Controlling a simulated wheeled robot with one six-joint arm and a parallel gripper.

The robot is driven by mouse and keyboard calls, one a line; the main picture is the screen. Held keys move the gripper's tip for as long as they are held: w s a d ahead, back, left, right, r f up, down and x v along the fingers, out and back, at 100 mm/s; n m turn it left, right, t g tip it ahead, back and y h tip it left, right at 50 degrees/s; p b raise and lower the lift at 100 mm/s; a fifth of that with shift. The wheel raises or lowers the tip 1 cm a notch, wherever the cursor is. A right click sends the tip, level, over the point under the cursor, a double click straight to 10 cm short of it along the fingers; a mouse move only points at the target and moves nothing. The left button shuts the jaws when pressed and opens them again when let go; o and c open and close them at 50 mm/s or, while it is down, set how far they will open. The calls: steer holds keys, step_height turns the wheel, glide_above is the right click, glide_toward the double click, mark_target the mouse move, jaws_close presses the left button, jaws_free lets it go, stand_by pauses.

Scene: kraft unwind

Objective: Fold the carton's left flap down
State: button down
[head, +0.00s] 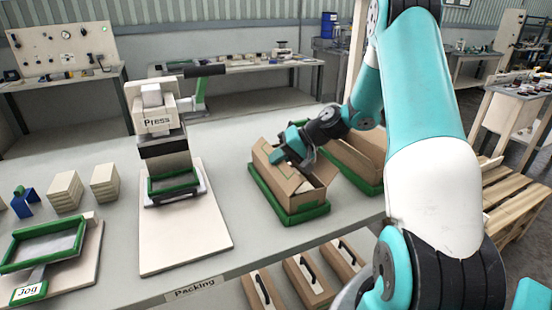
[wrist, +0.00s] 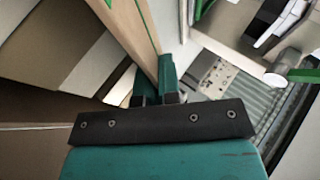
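The open brown carton (head: 305,197) sits in a green-rimmed tray on the packing bench. Its left side and flap (head: 268,171) face my gripper, and its top is at least partly open. My gripper (head: 279,156) is at the carton's upper left edge, partly hiding it. In the wrist view the two fingers (wrist: 155,88) stand close together at the lower end of a pale cardboard strip (wrist: 132,32) with a green line. I cannot tell whether the strip lies between the fingers or just behind them. The brown carton interior (wrist: 40,60) shows to the left.
A second carton (head: 357,150) in a green tray stands close on the right. A press (head: 160,130) on a pale board stands to the left, with clear bench between. A jog fixture (head: 45,250) and stacked pale blocks (head: 65,190) are further left. Handled cases (head: 305,280) are below the bench.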

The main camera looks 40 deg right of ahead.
steer(key=shift+f+y, duration=0.15)
steer(key=shift+y, duration=0.15)
stand_by(0.4)
steer(key=c, duration=1.3)
jaws_free()
steer(key=v, duration=1.7)
steer(key=shift+s+d+b, duration=0.1)
steer(key=shift+s+b, duration=0.2)
steer(key=shift+b, duration=0.1)
